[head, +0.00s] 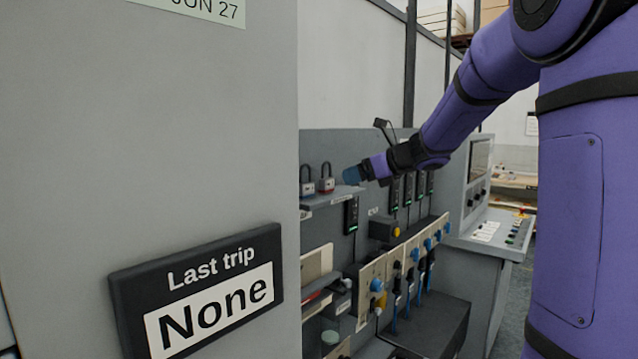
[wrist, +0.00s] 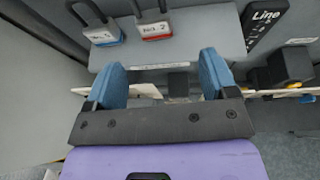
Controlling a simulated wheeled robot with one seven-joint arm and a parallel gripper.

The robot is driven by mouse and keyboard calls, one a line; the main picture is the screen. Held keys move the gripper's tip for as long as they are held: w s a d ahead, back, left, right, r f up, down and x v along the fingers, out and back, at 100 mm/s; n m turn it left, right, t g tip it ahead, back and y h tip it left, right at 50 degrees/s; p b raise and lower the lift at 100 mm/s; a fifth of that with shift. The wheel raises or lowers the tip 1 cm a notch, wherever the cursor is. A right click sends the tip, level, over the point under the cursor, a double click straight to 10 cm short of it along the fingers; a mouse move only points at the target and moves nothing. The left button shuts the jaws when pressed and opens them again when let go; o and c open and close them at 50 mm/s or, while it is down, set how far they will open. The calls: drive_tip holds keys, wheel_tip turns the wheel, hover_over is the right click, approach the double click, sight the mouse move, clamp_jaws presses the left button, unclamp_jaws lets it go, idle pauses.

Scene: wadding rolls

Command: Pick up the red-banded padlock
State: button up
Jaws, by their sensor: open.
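The red-banded padlock (wrist: 154,27) stands on a grey shelf (wrist: 195,47) at the top of the wrist view, with a white label marked 2. Its shackle is partly cut off by the frame's edge. In the head view it appears as the right padlock (head: 327,185) of a pair, small. A blue-banded padlock (wrist: 104,33) stands just to its left. My gripper (wrist: 166,72) is open and empty, its two blue fingers apart. The fingers are short of the padlock. In the head view my gripper (head: 353,174) is at the shelf's right end.
A black "Line" label plate (wrist: 264,22) is right of the shelf. A black box with a yellow button (head: 385,230) sits below my gripper. A large grey cabinet (head: 150,140) fills the head view's left. Blue-handled switches (head: 414,255) line the panel.

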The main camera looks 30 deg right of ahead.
sight(326, 178)
drive_tip(key=x, duration=0.4)
drive_tip(key=shift+w+a+f, duration=0.1)
drive_tip(key=shift+w+a, duration=0.1)
drive_tip(key=shift+a+x, duration=0.25)
drive_tip(key=shift+x, duration=2.4)
drive_tip(key=c, duration=1.1)
drive_tip(key=shift+r, duration=0.25)
drive_tip(key=shift+r, duration=0.75)
wheel_tip(326, 178, up, 2)
drive_tip(key=shift+s+r, duration=0.1)
drive_tip(key=s+a, duration=0.1)
drive_tip(key=s, duration=0.4)
drive_tip(key=s+a, duration=0.2)
drive_tip(key=s, duration=0.3)
drive_tip(key=s+a+r, duration=0.1)
drive_tip(key=s+a, duration=0.1)
drive_tip(key=s, duration=0.3)
drive_tip(key=shift+a+r, duration=0.1)
drive_tip(key=shift+a, duration=0.05)
